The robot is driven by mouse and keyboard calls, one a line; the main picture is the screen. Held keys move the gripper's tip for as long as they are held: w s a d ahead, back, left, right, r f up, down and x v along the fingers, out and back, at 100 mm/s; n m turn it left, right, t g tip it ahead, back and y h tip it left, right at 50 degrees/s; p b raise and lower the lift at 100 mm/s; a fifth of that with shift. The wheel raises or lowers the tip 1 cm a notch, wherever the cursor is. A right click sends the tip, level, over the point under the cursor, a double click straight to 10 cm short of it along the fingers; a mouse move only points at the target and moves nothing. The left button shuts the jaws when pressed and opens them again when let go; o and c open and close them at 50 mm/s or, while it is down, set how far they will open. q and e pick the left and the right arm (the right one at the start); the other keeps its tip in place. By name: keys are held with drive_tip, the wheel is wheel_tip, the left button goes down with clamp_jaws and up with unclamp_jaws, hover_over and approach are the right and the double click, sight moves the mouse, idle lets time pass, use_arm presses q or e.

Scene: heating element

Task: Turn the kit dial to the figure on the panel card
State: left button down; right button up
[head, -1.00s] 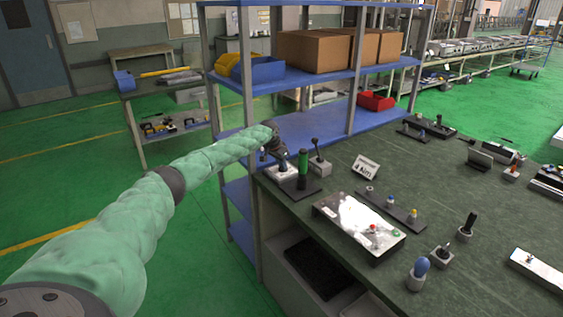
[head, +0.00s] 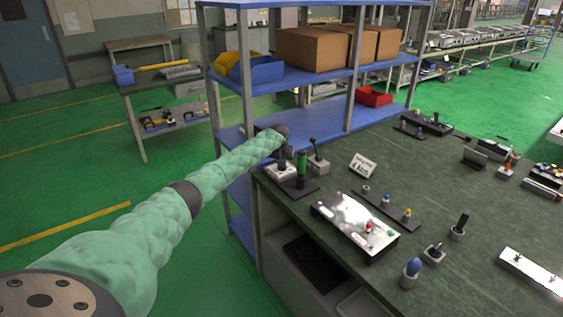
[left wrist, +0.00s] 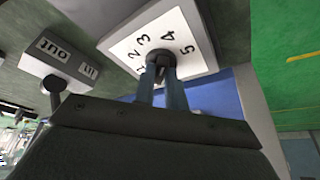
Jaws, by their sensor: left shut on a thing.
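The kit dial is a white plate (left wrist: 195,22) with the figures 1 to 5 in an arc around a dark knob (left wrist: 163,62). The fingers of my left gripper (left wrist: 163,78) are shut on the knob. Which figure the knob points to is hidden or unclear. In the head view the dial's white base (head: 281,172) is at the bench's near left corner, with my left gripper (head: 284,152) directly above it. A white card (head: 362,165) stands farther right on the bench; its print is too small to read surely. My right gripper is not in view.
The lever box, marked OUT and IN, also shows in the left wrist view (left wrist: 62,62). A shelf rack (head: 355,90) rises behind. A white panel (head: 355,220) lies nearer.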

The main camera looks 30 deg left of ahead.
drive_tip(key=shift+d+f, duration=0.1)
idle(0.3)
use_arm(q)
drive_tip(key=c, duration=1.4)
unclamp_jaws()
drive_tip(key=shift+c, duration=0.2)
drive_tip(key=shift+r, duration=0.1)
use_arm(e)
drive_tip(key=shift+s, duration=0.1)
use_arm(q)
drive_tip(key=shift+s+r, duration=0.15)
drive_tip(key=shift+r, duration=0.1)
drive_tip(key=b+v, duration=0.2)
drive_tip(key=v, duration=0.5)
drive_tip(key=shift+b, duration=0.3)
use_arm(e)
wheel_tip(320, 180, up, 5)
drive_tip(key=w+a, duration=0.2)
